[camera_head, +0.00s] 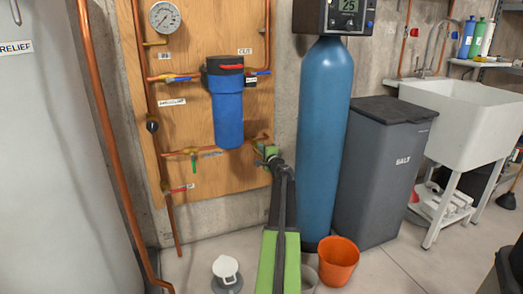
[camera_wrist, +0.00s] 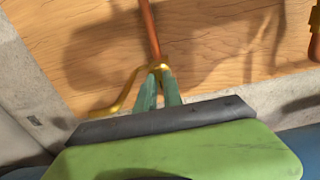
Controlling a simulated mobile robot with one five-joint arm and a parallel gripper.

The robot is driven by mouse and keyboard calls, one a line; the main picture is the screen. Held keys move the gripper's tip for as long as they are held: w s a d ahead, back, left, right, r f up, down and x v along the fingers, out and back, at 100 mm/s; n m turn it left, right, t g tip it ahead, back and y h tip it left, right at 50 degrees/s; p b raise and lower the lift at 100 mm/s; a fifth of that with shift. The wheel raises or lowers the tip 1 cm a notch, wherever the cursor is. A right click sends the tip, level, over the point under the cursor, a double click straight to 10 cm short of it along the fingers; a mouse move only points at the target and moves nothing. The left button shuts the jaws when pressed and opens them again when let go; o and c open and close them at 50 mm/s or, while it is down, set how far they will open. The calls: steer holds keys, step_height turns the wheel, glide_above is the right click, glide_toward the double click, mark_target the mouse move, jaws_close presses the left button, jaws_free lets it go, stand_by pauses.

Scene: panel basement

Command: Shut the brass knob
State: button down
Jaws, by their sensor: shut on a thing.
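My gripper (camera_head: 268,153) is at the lower right edge of the wooden panel in the head view, at the right end of a copper pipe run. In the wrist view its two green fingers (camera_wrist: 159,80) are shut on a small brass piece, which I take for the brass knob (camera_wrist: 162,67). Only a little of the knob shows between the fingertips. A copper pipe (camera_wrist: 150,30) meets it from above in that view, and a curved brass part (camera_wrist: 125,92) runs off to the left. The knob's turn position cannot be told.
A blue filter housing (camera_head: 228,112) hangs left of my gripper, with a valve with a green handle (camera_head: 194,163) and one with a red handle (camera_head: 181,188). A tall blue tank (camera_head: 325,130) stands close on the right. An orange bucket (camera_head: 338,260) is on the floor.

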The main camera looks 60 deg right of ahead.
steer(key=c, duration=1.5)
jaws_free()
steer(key=v, duration=1.7)
steer(key=shift+s+a, duration=0.15)
